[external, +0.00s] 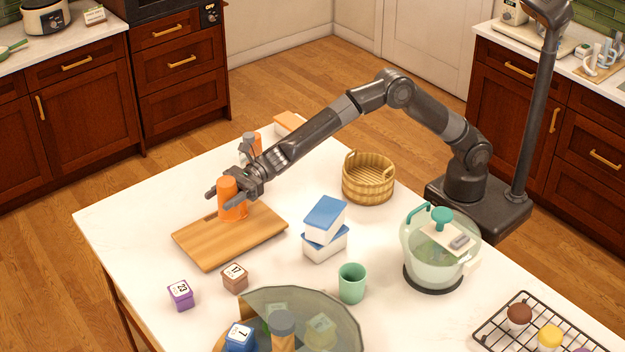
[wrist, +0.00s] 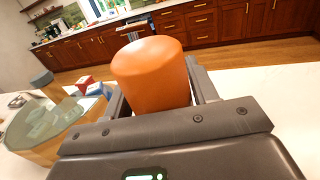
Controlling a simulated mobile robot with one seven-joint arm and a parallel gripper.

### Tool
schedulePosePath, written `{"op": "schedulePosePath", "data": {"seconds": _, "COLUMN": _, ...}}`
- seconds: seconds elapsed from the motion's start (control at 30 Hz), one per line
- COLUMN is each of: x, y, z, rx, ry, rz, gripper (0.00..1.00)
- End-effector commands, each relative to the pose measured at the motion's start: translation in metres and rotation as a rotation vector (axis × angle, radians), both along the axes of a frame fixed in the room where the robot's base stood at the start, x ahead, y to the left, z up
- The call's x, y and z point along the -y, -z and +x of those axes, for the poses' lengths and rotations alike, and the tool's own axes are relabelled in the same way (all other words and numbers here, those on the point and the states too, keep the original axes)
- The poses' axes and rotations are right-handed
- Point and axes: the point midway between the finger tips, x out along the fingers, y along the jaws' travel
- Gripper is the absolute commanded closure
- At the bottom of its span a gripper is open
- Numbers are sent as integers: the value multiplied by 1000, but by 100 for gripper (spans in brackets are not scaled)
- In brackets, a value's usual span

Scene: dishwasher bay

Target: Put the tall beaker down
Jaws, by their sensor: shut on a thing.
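The tall beaker (external: 231,203) is orange and looks upright in the external view, at the far left of the white table. My gripper (external: 222,198) is shut on it, with one finger on each side. The beaker stands over the back edge area of a wooden board (external: 215,251); I cannot tell whether its base touches the board. In the wrist view the orange beaker (wrist: 150,72) rises between the fingers of my gripper (wrist: 158,97), and its lower part is hidden behind the gripper body.
Near the board are a brown cube (external: 235,279), a purple cube (external: 181,295), stacked blue-and-white boxes (external: 325,222) and a green cup (external: 352,284). A wicker basket (external: 369,179) stands behind. The board's front part is bare. A bottle with an orange part (external: 248,146) stands behind my gripper.

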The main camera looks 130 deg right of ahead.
Motion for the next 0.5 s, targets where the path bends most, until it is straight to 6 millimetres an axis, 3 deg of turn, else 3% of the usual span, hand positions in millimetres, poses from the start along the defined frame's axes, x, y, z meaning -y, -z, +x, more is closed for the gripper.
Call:
{"op": "schedulePosePath", "data": {"seconds": 0.33, "x": 0, "y": 63, "z": 0, "rx": -3, "ry": 0, "rz": 0, "gripper": 70}}
{"op": "schedulePosePath", "data": {"seconds": 0.5, "x": 0, "y": 78, "z": 0, "rx": 0, "ry": 0, "rz": -1, "gripper": 70}}
